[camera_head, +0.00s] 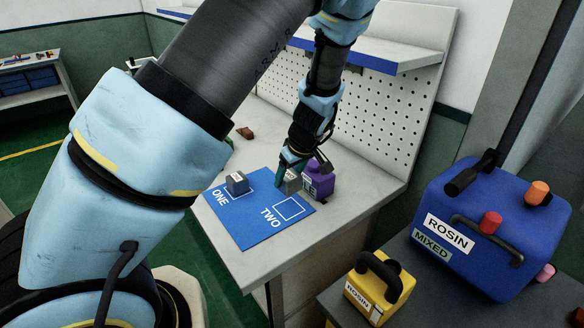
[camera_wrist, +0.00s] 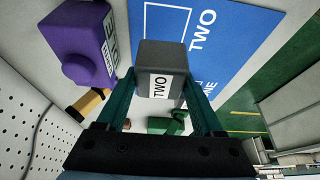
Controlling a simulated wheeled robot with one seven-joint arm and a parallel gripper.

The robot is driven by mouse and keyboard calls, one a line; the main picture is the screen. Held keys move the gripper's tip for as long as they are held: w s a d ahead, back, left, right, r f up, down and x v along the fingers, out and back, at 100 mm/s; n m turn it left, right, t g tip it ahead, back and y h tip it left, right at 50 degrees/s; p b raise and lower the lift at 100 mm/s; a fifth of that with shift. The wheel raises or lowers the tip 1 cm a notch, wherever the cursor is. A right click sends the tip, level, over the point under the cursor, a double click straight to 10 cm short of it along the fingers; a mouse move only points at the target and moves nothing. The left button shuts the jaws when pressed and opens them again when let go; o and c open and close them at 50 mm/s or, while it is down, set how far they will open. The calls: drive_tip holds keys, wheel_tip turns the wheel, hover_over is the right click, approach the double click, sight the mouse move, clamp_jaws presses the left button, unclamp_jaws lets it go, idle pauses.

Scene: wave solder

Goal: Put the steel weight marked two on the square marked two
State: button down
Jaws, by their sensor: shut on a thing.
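The steel weight marked TWO (camera_wrist: 162,62) is a grey block between the fingers of my gripper (camera_wrist: 158,92); its label shows in the wrist view. In the head view my gripper (camera_head: 287,168) points down, shut on this weight (camera_head: 292,184), just behind the square marked TWO (camera_head: 289,209). The square is a white outline on the blue mat (camera_head: 243,230) and looks empty. In the wrist view part of the outline shows beyond the weight. I cannot tell how high the weight is above the surface.
Another grey weight (camera_head: 237,182) stands at the square marked ONE. A purple container (camera_head: 318,180) stands close to the right of my gripper. A pegboard (camera_head: 385,110) rises behind the grey bench. A yellow can (camera_head: 378,288) and a blue rosin can (camera_head: 490,230) stand at the front right.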

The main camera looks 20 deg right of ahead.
sight(296, 182)
drive_tip(key=shift+d, duration=0.15)
drive_tip(key=shift+w, duration=0.1)
drive_tip(key=shift+f+b, duration=2.15)
drive_tip(key=shift+f, duration=0.9)
drive_tip(key=shift+f+b, duration=0.35)
drive_tip(key=shift+f, duration=0.1)
unclamp_jaws()
drive_tip(key=b+v, duration=0.1)
drive_tip(key=v, duration=0.9)
drive_tip(key=shift+r+b, duration=0.3)
drive_tip(key=shift+r, duration=0.05)
